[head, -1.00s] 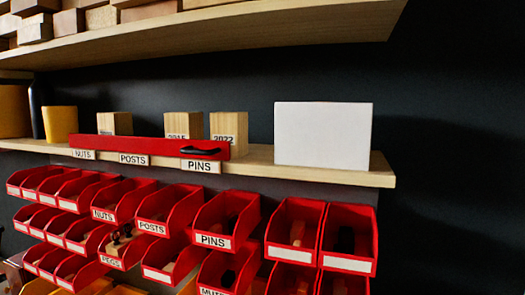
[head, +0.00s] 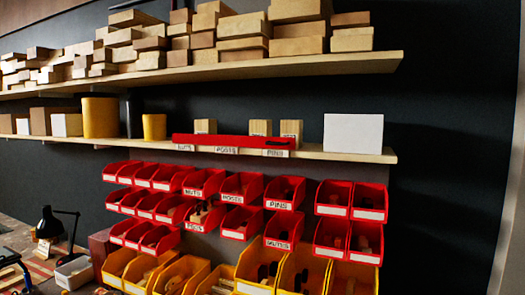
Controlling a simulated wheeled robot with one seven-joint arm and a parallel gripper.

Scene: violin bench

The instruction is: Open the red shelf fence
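The red shelf fence (head: 215,140) is a long flat red bar standing along the front edge of the lower wooden shelf (head: 310,152). A dark handle (head: 278,143) sits near its right end. Labels reading NUTS, POSTS and PINS are on the shelf edge below it. Wooden blocks (head: 260,128) stand behind the fence, their lower parts hidden by it. The fence looks upright, across the front of the blocks. My gripper is not in view.
A white box (head: 353,133) stands right of the fence, and a yellow cylinder (head: 154,127) stands to its left. Red bins (head: 242,188) hang below the shelf, with yellow bins (head: 255,270) lower down. An upper shelf (head: 240,68) holds stacked wood blocks. A black lamp (head: 50,224) stands at lower left.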

